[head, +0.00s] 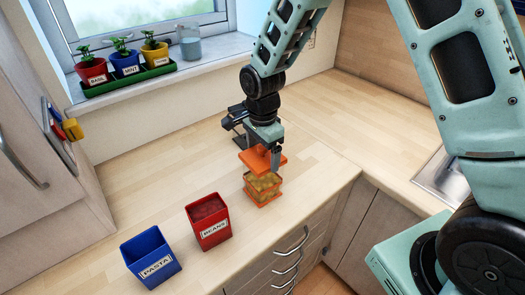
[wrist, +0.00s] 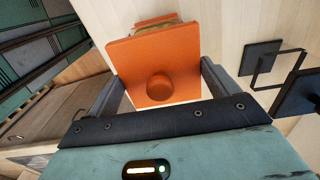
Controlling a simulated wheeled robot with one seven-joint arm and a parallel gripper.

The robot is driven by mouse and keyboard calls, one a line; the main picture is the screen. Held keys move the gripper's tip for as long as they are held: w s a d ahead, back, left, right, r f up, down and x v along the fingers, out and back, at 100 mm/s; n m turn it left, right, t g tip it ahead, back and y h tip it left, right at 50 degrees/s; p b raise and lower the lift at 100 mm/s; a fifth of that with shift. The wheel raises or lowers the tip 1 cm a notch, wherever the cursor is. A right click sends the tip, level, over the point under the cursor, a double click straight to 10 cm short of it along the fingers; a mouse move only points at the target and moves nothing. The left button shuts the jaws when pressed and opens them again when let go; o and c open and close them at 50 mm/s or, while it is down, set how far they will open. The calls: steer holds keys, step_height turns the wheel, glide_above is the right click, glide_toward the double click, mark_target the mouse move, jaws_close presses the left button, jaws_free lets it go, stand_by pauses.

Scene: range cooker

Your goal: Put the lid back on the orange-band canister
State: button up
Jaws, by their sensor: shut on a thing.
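The orange-band canister (head: 262,198) stands open on the counter, with yellowish contents showing at its top. My gripper (head: 268,158) is shut on the orange lid (head: 249,156) and holds it above the canister, a little toward the back left. In the wrist view the square lid (wrist: 135,60) with its round knob lies between the two fingers of my gripper (wrist: 160,85). The canister (wrist: 157,21) shows only in part past the lid's far edge. The lid and canister look apart; the exact gap is hard to tell.
A red BEANS canister (head: 209,224) and a blue PASTA canister (head: 151,260), both open, stand to the front left. Potted herbs sit in a green tray (head: 128,81) on the sill. A dark frame-like stand (wrist: 260,57) is beside my gripper. The counter right of the canister is clear.

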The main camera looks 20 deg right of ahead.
stand_by(0.3)
steer(key=o, duration=0.8)
steer(key=shift+c, duration=0.2)
steer(key=shift+r+p, duration=2.6)
steer(key=shift+r, duration=0.95)
jaws_close()
